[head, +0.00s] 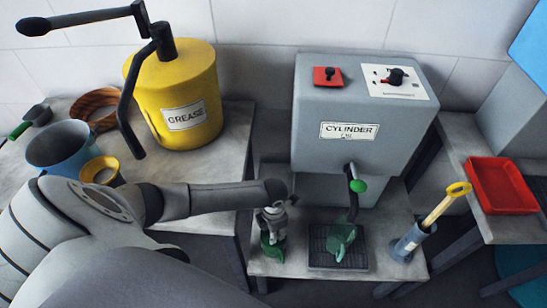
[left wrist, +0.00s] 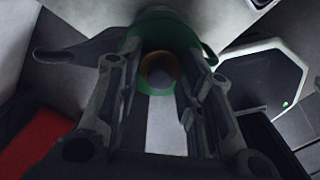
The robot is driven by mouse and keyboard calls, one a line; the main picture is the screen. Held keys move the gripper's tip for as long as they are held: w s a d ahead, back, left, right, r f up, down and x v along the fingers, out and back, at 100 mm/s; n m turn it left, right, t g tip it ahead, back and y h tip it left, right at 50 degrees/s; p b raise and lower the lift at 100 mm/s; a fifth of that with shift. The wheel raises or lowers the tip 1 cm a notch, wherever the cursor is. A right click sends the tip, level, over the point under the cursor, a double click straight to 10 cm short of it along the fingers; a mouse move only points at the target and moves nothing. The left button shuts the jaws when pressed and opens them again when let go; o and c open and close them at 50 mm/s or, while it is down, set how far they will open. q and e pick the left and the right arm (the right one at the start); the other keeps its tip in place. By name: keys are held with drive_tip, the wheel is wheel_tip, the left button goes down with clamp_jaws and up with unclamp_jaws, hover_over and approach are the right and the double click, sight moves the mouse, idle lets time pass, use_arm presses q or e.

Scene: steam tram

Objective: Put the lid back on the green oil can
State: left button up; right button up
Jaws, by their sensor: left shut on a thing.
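My left gripper (head: 272,222) points down at the low shelf's left side. It is shut on a green thing (head: 272,249) with a brass-coloured ring (left wrist: 158,70), seen between the fingers in the left wrist view. I cannot tell whether this is a lid or a can, or whether it touches the shelf. Another green piece (head: 341,243), can-like with a pointed part, stands on the dark drip grate (head: 325,261) to the right, below the tap. Its top is not clear. My right gripper is not in view.
A grey cylinder-oil tank (head: 340,100) with a green-knobbed tap (head: 358,186) stands behind. A yellow-handled tool sits in a blue-grey holder (head: 405,244) at right. A red tray (head: 502,184) is further right. A yellow grease drum (head: 178,95) and blue pot (head: 60,145) are left.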

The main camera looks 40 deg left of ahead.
use_arm(q)
drive_tip(key=o, duration=0.8)
drive_tip(key=o, duration=0.5)
drive_tip(key=shift+r, duration=0.1)
drive_tip(key=shift+r+p, duration=2.6)
drive_tip(key=shift+r, duration=0.35)
